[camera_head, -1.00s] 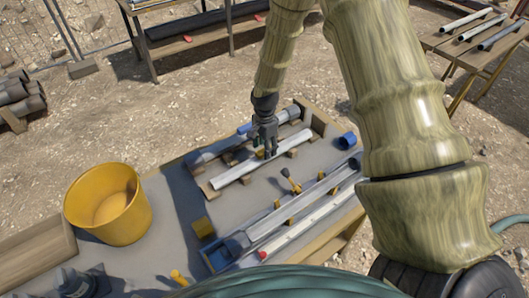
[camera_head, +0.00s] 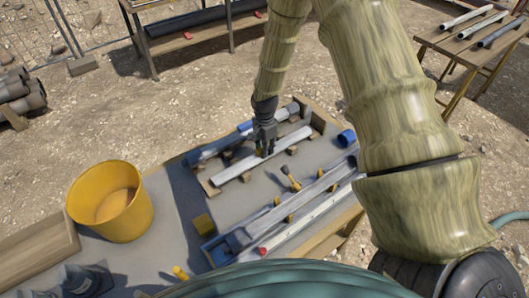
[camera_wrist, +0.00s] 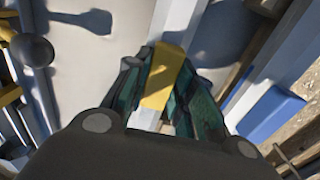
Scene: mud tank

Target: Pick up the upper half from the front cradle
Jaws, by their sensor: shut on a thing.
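The upper half (camera_head: 236,171) is a long pale grey half-tube lying across low wooden cradle blocks (camera_head: 211,188) on the bench. My gripper (camera_head: 265,151) points down at the middle of it and is shut on it. In the wrist view, my gripper's fingers (camera_wrist: 163,88) close around a yellow piece (camera_wrist: 160,82) on the pale half-tube (camera_wrist: 184,22). The fingers hide part of the grip. I cannot tell whether the half has lifted off the blocks.
A grey tube with blue parts (camera_head: 205,153) lies just behind. A yellow bucket (camera_head: 110,203) stands left and a blue cup (camera_head: 346,138) right.

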